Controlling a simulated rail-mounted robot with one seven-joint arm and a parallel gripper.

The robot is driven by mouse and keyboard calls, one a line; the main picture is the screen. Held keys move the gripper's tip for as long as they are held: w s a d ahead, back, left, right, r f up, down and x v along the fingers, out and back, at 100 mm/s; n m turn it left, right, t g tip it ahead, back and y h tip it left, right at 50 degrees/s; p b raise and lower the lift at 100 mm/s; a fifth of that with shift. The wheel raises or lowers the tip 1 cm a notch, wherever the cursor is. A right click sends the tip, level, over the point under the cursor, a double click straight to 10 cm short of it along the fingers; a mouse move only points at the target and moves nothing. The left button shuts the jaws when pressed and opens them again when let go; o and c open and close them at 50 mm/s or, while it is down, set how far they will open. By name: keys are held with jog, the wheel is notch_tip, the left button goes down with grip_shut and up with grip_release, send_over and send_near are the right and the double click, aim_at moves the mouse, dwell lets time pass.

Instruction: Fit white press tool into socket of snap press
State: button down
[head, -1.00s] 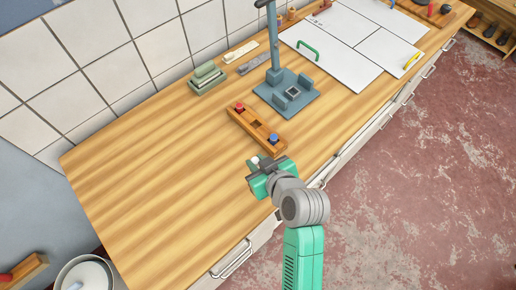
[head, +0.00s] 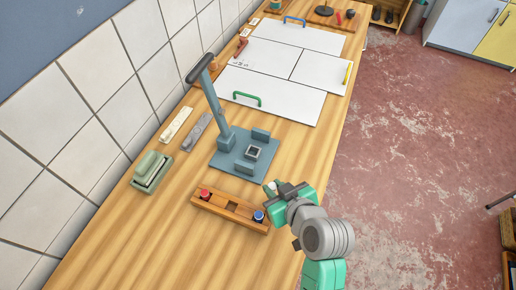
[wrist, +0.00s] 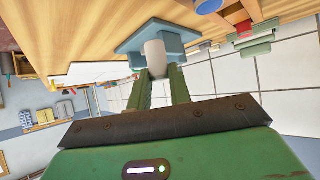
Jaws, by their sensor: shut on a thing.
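My gripper (head: 276,188) is shut on the white press tool (wrist: 155,60), which stands out past the green fingertips in the wrist view. In the head view only a small white tip (head: 274,185) of the tool shows. The blue-grey snap press (head: 232,163) stands on the bench, up and to the left of my gripper, with its lever raised. Its square socket (head: 254,153) sits on the base plate between two blocks and looks empty. The press base (wrist: 132,43) appears behind the tool in the wrist view. My gripper is apart from the press.
A wooden rack (head: 228,207) holds a red tool (head: 205,194) and a blue tool (head: 259,215), with an empty middle slot, close left of my gripper. A green stapler-like block (head: 151,171) lies left. White panels (head: 280,95) lie beyond the press.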

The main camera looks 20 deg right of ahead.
jog(key=d, duration=0.1)
jog(key=p, duration=0.1)
send_over(256, 149)
jog(key=s+a, duration=0.1)
jog(key=s, duration=0.1)
jog(key=shift+f, duration=2.45)
jog(key=shift+f, duration=0.2)
jog(key=c, duration=1.3)
grip_release()
jog(key=shift+s+r+p, duration=0.25)
jog(key=shift+r+p, duration=0.05)
jog(key=shift+r, duration=0.15)
jog(key=v, duration=1.1)
jog(key=shift+s, duration=0.25)
